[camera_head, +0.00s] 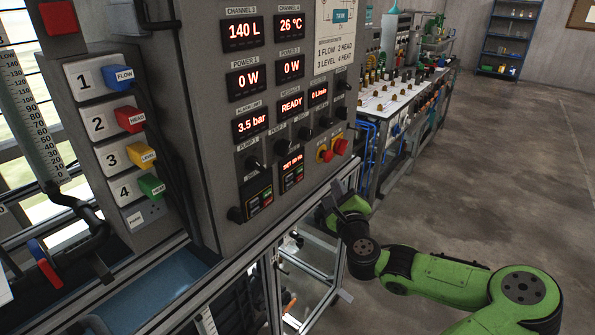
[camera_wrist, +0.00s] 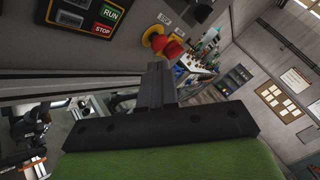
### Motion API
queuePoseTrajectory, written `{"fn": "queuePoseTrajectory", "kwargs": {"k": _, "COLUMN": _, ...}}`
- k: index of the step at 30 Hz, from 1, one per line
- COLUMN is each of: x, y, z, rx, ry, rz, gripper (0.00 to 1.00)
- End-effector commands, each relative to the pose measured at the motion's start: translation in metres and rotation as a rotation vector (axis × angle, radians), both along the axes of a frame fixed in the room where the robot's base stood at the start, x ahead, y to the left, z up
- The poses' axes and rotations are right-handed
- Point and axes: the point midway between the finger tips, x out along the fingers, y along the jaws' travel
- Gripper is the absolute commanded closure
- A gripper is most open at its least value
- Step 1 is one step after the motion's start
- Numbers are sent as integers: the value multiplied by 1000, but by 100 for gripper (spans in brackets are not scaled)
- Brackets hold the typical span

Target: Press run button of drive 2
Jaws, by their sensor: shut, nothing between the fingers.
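Two small drive units sit low on the grey control cabinet in the head view, a left one (camera_head: 258,198) and a right one (camera_head: 292,171). Their name labels are too small to read, so I cannot confirm which is drive 2. In the wrist view one unit shows a green RUN button (camera_wrist: 110,13) above a red STOP button (camera_wrist: 102,30) at the upper left; it appears to be the right unit. My gripper (camera_head: 334,190) is shut and empty, in front of the cabinet's lower right edge, apart from the buttons. Its joined fingers (camera_wrist: 157,75) point up in the wrist view.
Red and yellow knobs (camera_head: 340,147) stick out right of the drive units; they also show close beyond my fingertips in the wrist view (camera_wrist: 172,49). A metal frame rail (camera_head: 290,224) runs below the cabinet. A cluttered bench (camera_head: 395,92) stands behind. The floor at right is clear.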

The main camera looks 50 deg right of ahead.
Motion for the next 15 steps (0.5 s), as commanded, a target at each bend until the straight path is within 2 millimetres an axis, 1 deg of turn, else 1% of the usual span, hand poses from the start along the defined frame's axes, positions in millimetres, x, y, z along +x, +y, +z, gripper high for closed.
{"fn": "queuePoseTrajectory", "kwargs": {"k": 3, "x": 18, "y": 3, "z": 1, "rx": 1, "ry": -2, "rz": 6, "gripper": 100}}
{"fn": "queuePoseTrajectory", "kwargs": {"k": 9, "x": 48, "y": 6, "z": 2, "rx": 0, "ry": -1, "rz": 4, "gripper": 100}}
{"fn": "queuePoseTrajectory", "kwargs": {"k": 15, "x": 72, "y": 8, "z": 2, "rx": 0, "ry": 0, "rz": 3, "gripper": 100}}
